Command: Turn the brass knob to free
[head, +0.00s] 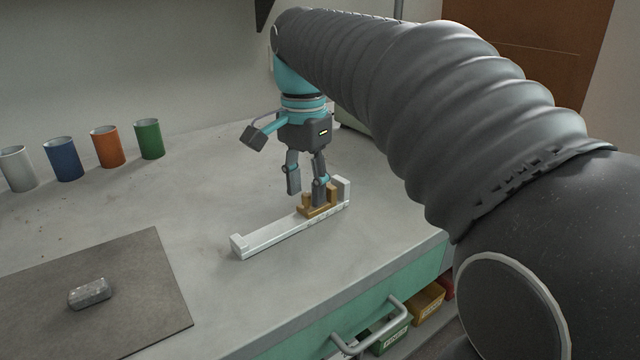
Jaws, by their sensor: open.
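A brass-coloured piece (313,212) sits on a white rail (270,239) near the rail's right end. It has a low base with raised parts standing up from it. I cannot make out a separate round knob or any markings on it. My gripper (307,193) points down over the brass piece, with its fingers apart and nothing seen between them. The right finger overlaps the raised brass parts in the head view and hides some of them. The left finger hangs to the left of the piece. I cannot tell whether either finger touches it.
Several cups stand at the back left, among them a blue cup (63,160) and a green cup (149,140). A grey block (90,293) lies on a dark mat (150,270) at the front left. A drawer handle (370,333) sticks out below the bench edge.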

